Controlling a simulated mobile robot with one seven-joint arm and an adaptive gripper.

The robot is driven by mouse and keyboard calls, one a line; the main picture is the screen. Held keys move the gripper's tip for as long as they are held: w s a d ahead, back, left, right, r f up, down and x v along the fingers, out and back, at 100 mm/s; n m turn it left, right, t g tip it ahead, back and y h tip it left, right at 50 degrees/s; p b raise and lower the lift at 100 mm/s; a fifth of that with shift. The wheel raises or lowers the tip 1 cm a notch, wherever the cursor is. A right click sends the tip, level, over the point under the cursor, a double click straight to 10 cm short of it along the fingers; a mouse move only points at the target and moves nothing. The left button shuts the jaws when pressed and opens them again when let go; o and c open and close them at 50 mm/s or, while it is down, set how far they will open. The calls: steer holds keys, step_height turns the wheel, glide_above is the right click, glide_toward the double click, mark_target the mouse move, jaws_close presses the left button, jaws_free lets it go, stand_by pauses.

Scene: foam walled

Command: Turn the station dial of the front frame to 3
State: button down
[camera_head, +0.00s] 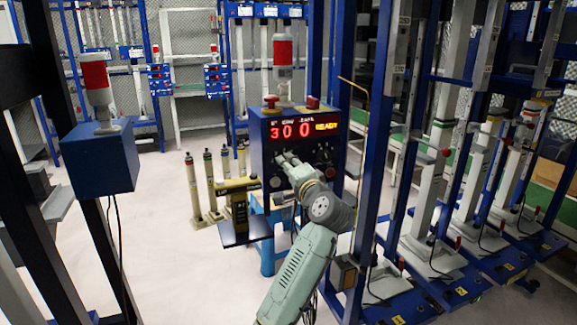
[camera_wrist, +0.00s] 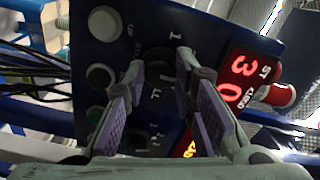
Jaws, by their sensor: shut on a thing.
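The front frame's dark blue control box (camera_head: 262,150) has a lit red display (camera_head: 290,130) reading 3, 0, 0, with "READY" in yellow at its right. In the wrist view the display (camera_wrist: 242,68) is sideways, and a 3 shows beside the letters ST. My gripper (camera_head: 285,160) reaches the box face below the display. In the wrist view my gripper (camera_wrist: 160,90) has its two purple-padded fingers on either side of the black station dial (camera_wrist: 160,68), shut on it. The dial is dark, so its pointer is hard to read. My gripper hides it in the head view.
Pale round buttons (camera_wrist: 103,22) sit beside the dial, and more black knobs (camera_head: 322,157) are on the box's right side. A blue upright (camera_head: 372,150) stands close to the right of my arm. A small black shelf (camera_head: 245,232) lies left.

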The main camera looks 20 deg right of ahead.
stand_by(0.4)
steer(key=c, duration=1.3)
jaws_free()
steer(key=s, duration=1.2)
steer(key=shift+d, duration=0.2)
